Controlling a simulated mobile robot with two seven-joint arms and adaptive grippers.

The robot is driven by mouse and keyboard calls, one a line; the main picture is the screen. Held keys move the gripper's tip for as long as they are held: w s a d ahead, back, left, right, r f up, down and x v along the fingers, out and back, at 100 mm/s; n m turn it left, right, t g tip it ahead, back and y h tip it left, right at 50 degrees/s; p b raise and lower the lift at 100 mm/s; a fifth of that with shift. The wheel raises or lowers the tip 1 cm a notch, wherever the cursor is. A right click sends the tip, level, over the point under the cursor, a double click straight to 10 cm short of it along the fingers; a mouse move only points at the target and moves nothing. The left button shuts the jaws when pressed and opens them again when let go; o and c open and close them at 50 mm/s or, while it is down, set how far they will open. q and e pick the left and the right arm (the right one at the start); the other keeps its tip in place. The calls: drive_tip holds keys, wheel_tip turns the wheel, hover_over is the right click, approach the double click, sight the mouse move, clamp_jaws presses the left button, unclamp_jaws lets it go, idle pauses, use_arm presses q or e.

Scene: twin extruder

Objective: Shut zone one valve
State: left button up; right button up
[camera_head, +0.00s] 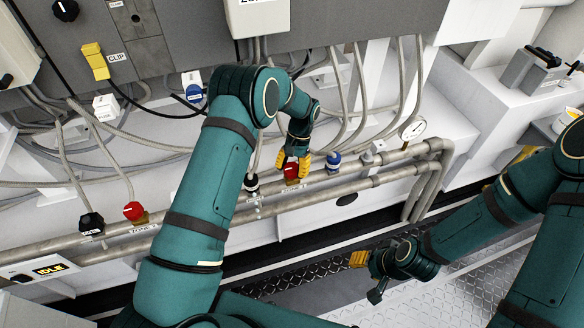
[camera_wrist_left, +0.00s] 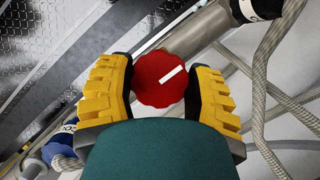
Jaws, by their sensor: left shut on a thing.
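In the left wrist view the red knob (camera_wrist_left: 160,78) lies between the yellow fingers and bears a slanted white mark. A second red knob (camera_head: 133,210) stands farther left, with a small label (camera_head: 143,229) below it, hard to read. My right gripper (camera_head: 366,276) is low in the head view, its fingers apart and empty, away from the pipes.
Black knobs (camera_head: 251,183) and (camera_head: 91,223) and a blue knob (camera_head: 333,160) sit along the pipes. Grey hoses (camera_head: 360,90) hang above. An IDLE sign (camera_head: 50,269) is at lower left.

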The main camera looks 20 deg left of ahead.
use_arm(q)
drive_tip(key=o, duration=1.2)
drive_tip(key=v, duration=1.2)
drive_tip(key=shift+s+f, duration=0.1)
